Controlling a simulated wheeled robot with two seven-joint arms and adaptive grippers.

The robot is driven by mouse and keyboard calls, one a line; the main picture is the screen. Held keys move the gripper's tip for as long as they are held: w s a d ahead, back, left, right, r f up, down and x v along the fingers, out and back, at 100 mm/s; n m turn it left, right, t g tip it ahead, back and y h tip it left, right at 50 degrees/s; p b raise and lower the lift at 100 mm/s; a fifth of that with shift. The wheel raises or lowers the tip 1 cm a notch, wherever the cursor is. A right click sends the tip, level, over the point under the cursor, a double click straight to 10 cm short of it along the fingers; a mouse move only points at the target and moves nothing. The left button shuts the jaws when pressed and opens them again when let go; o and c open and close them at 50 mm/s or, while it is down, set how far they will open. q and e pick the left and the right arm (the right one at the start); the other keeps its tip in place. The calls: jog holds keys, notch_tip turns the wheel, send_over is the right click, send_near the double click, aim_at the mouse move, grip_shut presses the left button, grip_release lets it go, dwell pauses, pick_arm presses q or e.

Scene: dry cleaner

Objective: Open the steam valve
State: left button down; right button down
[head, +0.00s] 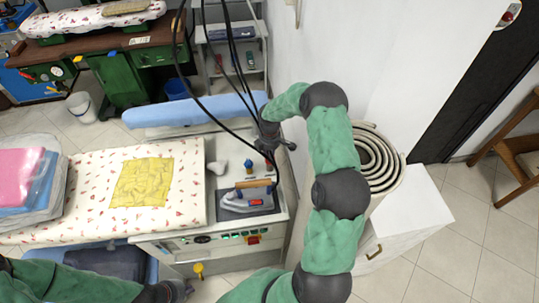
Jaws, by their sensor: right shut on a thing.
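The ironing station (160,245) stands at the centre left, with small upright fittings at its back right corner. One fitting is blue and yellow (248,165). A brownish-red fitting, apparently the steam valve (269,167), stands right of it. My right gripper (269,148) reaches down over this fitting and is shut on it, though the fingers and the contact are small and hard to make out. My left arm comes in at the bottom left; its dark end, with the left gripper (180,288), is low in front of the station, its fingers not clear.
An iron (252,197) rests on its plate close to my right gripper. A yellow cloth (142,182) lies on the patterned board. Black hoses hang from above. A yellow part (198,270) hangs at the station's front. A white cabinet (420,215) stands right of my right arm.

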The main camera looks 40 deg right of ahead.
dwell(0.3)
jog(key=c, duration=1.1)
grip_release()
notch_tip(320, 180, up, 12)
